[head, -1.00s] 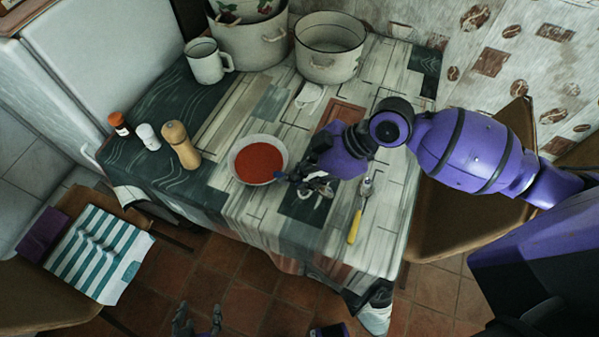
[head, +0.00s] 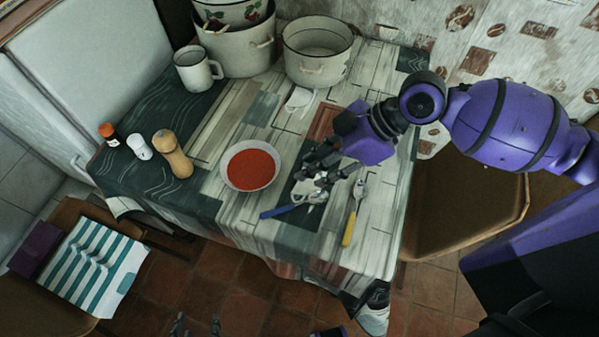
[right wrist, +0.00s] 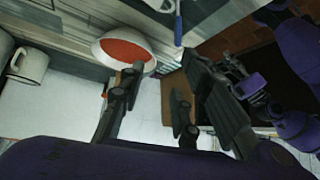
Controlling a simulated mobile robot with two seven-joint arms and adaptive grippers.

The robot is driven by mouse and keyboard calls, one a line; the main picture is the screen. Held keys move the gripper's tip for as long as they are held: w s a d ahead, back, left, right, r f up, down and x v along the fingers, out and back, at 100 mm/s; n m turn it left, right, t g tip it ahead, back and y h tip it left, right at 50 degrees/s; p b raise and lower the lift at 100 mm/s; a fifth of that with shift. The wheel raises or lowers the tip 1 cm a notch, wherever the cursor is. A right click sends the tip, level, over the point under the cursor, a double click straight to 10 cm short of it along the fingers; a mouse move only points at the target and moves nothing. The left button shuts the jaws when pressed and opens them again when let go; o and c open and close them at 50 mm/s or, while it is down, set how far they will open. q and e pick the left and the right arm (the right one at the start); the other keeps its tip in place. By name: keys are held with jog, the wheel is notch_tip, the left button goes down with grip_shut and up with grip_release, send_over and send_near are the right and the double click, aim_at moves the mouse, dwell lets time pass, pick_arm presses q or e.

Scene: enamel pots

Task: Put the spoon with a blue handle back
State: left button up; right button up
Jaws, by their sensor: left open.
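The spoon with the blue handle (head: 279,211) lies on the table in the head view, below and right of the red soup bowl (head: 250,167). Its metal end is partly hidden under my right gripper. The blue handle also shows at the top of the right wrist view (right wrist: 178,30). My right gripper (head: 312,173) is just above the spoon with its fingers spread; in the right wrist view its fingers (right wrist: 162,82) are apart with nothing between them. My left gripper (head: 196,327) shows only as fingertips at the bottom edge, open and away from the table.
A yellow-handled utensil (head: 349,228) lies right of the spoon. Pots (head: 318,55), a white mug (head: 196,72) and a small white object (head: 298,98) stand farther back. A wooden mill (head: 173,157) and shakers are at the left. The table's front strip is clear.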

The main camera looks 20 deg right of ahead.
pick_arm(q)
jog(key=shift+w+r, duration=0.2)
jog(key=shift+r, duration=0.1)
pick_arm(e)
jog(key=v, duration=0.4)
jog(key=shift+r, duration=0.1)
pick_arm(q)
jog(key=shift+f, duration=0.1)
pick_arm(e)
jog(key=shift+s, duration=0.1)
